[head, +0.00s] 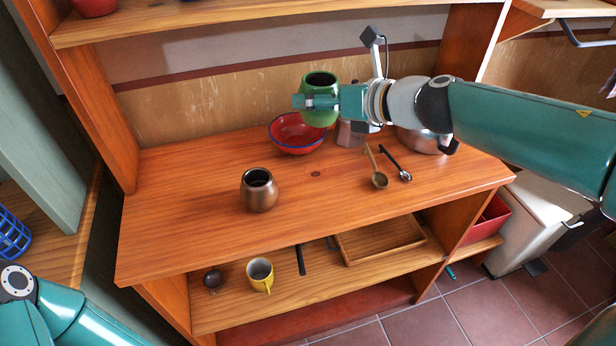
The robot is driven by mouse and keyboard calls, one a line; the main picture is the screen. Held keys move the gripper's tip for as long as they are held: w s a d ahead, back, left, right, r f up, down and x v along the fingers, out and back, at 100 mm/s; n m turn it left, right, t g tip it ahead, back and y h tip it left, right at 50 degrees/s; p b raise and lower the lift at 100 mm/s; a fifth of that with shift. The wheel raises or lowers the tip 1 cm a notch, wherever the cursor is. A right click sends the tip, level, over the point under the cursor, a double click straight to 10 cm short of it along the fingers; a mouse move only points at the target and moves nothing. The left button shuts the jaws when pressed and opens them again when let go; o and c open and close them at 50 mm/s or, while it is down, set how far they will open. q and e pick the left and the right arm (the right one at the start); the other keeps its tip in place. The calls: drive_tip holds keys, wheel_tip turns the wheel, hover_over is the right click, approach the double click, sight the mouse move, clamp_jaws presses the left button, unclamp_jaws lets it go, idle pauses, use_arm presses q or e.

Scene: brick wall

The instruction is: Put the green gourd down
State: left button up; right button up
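The green gourd (320,118) is a rounded dark-mouthed vessel, upright near the back of the wooden counter (210,165). My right gripper (318,102) reaches it from the right, with a finger lying across its front; the other finger is hidden behind it. The gripper appears shut on the gourd. The gourd overlaps the right rim of the red bowl in the picture and seems to be above the counter. My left arm shows at the lower left, but its gripper is out of view.
The red bowl (290,142) with a blue rim stands at the back. A bronze vase (259,194) stands mid-counter. Two spoons (379,180) (404,175) lie to the right, near a metal pot (418,142). The counter's left and front right are clear. A yellow mug (261,280) is on the lower shelf.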

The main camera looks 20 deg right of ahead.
drive_tip(key=shift+d+f+b, duration=0.15)
drive_tip(key=shift+b, duration=0.15)
wheel_tip(320, 180, down, 19)
drive_tip(key=b, duration=1.4)
drive_tip(key=shift+w+f, duration=0.1)
drive_tip(key=o, duration=1.2)
drive_tip(key=shift+o, duration=0.2)
